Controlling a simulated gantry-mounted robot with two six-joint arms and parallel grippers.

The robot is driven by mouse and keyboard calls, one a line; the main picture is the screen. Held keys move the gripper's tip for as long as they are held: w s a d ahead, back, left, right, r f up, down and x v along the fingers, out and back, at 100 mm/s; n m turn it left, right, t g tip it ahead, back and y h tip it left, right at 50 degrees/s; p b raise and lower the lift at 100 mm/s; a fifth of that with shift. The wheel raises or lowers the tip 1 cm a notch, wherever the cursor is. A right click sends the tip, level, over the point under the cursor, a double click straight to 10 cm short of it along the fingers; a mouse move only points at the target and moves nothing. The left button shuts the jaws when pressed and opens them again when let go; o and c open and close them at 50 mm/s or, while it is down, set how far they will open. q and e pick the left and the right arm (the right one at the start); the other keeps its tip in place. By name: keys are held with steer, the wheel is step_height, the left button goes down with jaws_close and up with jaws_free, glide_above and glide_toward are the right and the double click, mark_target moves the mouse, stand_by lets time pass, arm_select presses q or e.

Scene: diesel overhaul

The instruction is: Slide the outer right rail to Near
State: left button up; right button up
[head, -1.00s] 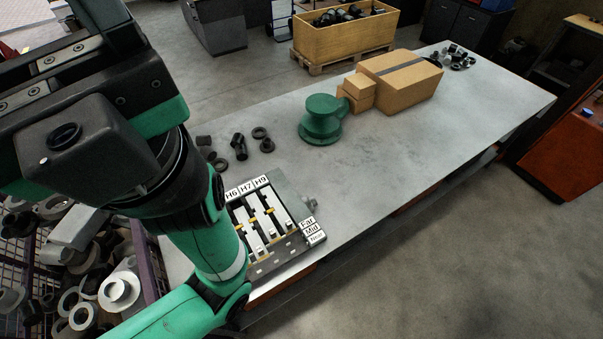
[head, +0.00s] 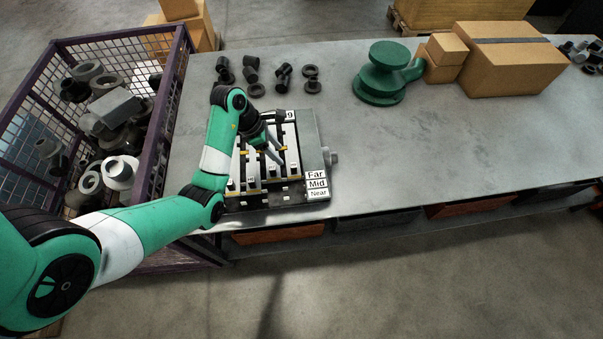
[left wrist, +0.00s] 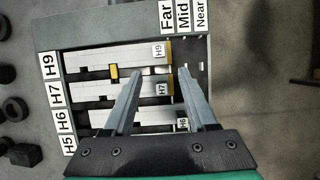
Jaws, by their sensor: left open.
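The rail fixture (head: 322,140) lies on the bench, with Far, Mid and Near tags on its right. The outer right rail (head: 291,148), marked H9, is a pale bar; it also shows topmost in the left wrist view (left wrist: 130,56). There its tagged end lines up with Far. My left gripper (head: 274,155) is over the fixture, partly hidden by its own wrist. In the left wrist view its open fingers (left wrist: 159,73) are spread apart along the rails, with tips beside the H9 end and above the H7 rail (left wrist: 110,91). I cannot tell whether they touch anything.
A wire crate of metal parts (head: 165,130) stands left of the bench. Dark fittings (head: 283,75) lie behind the fixture. A green casting (head: 380,75) and cardboard boxes (head: 510,65) stand to the right. The bench right of the fixture is clear.

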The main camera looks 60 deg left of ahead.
mark_target(292, 165)
arm_select(q)
steer(key=b+x, duration=0.2)
steer(key=x, duration=0.9)
steer(key=shift+w+f, duration=0.1)
steer(key=shift+w, duration=0.2)
jaws_close()
stand_by(0.9)
